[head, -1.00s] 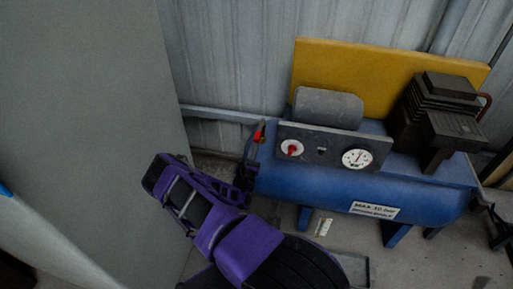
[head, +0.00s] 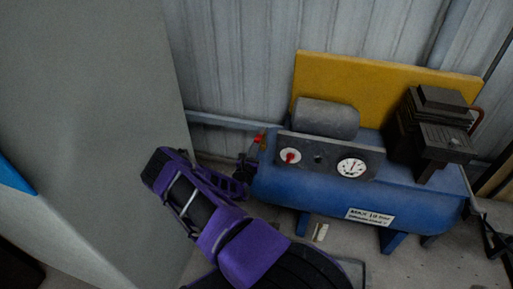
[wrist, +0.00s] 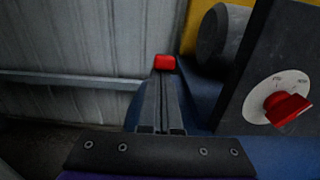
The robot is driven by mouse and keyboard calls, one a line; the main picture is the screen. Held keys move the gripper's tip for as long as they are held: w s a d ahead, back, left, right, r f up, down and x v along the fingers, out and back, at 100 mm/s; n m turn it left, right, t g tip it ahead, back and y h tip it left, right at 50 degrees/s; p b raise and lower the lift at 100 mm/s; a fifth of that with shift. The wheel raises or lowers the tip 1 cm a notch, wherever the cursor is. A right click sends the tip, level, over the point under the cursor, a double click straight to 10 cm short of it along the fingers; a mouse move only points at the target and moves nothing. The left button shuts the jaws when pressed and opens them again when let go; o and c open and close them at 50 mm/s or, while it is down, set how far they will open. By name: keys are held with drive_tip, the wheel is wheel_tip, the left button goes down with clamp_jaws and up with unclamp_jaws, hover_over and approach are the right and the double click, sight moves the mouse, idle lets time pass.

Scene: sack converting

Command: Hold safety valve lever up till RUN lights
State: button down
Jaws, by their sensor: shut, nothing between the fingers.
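The safety valve lever's red end (head: 259,140) stands at the left end of the blue compressor tank (head: 300,192). In the wrist view a red block (wrist: 165,62), likely this lever end, shows at my fingertips. My gripper (wrist: 163,78) is shut, its fingers together just below the red block. Whether they touch it is not clear.
The grey panel carries a red rotary knob (head: 290,156), also right in the wrist view (wrist: 285,107), and a white gauge (head: 351,167). A yellow board (head: 390,90) and dark pump (head: 435,130) stand behind. A grey cabinet side (head: 90,90) is close on the left.

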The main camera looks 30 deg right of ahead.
drive_tip(key=shift+w+d+r+p, duration=0.1)
drive_tip(key=shift+r+p, duration=0.2)
drive_tip(key=shift+r, duration=0.3)
drive_tip(key=shift+w+d+r+p, duration=0.1)
drive_tip(key=shift+r+p, duration=0.15)
drive_tip(key=shift+r, duration=0.35)
drive_tip(key=shift+f, duration=0.1)
